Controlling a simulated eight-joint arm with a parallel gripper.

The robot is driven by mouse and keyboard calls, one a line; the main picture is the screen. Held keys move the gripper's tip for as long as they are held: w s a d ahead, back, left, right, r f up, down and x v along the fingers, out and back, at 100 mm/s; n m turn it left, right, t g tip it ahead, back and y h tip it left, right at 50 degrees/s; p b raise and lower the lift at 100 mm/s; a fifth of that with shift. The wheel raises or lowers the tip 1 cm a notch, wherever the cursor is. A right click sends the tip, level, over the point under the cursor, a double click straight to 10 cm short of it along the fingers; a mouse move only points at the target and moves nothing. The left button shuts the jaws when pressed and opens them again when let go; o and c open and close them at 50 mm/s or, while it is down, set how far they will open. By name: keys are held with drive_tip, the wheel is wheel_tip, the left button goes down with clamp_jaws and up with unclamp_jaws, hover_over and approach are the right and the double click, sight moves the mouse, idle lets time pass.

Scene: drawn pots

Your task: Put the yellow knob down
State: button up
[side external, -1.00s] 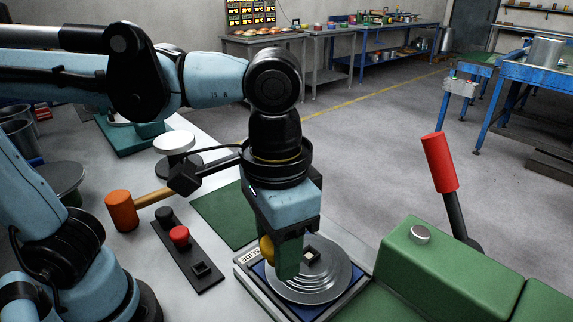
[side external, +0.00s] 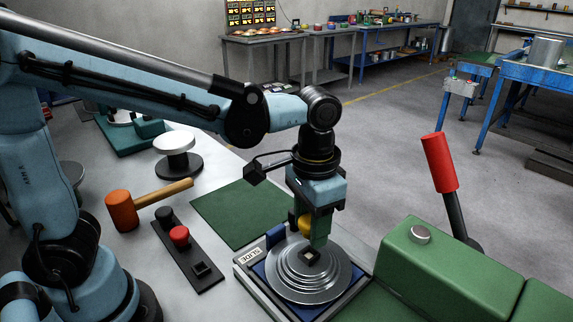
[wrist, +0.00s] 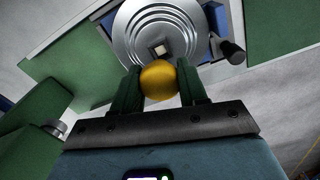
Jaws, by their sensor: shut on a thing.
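My gripper (side external: 315,236) hangs over the far side of the stepped metal disc in the side external view, pointing down. Its green fingers are shut on the yellow knob (side external: 304,223), which shows at their left. In the wrist view the round yellow knob (wrist: 158,80) sits between the two fingers, and its underside is hidden. I cannot tell how high the knob is above the disc.
A black strip (side external: 172,254) bears a red knob (side external: 179,235), a dark knob (side external: 164,214) and a bare square block (side external: 202,268). An orange mallet (side external: 121,210) and a white-topped stand (side external: 174,142) are behind it. The green mat (side external: 240,212) is clear. A green housing (side external: 425,260) stands right.

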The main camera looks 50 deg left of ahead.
sight(309, 218)
drive_tip(key=shift+f, duration=2.05)
drive_tip(key=shift+f, duration=0.15)
drive_tip(key=o, duration=1)
wheel_tip(309, 218, up, 12)
drive_tip(key=shift+r, duration=0.1)
drive_tip(key=shift+a, duration=0.3)
drive_tip(key=shift+s+a+f+n+t, duration=0.5)
drive_tip(key=shift+a+f+t, duration=0.65)
drive_tip(key=shift+a, duration=1)
drive_tip(key=shift+s+a+f+n+t, duration=0.5)
drive_tip(key=shift+a+f+t, duration=0.7)
drive_tip(key=shift+a, duration=1)
drive_tip(key=shift+s+a+f+n+t, duration=0.5)
drive_tip(key=shift+a+f+t, duration=0.65)
drive_tip(key=shift+a, duration=1)
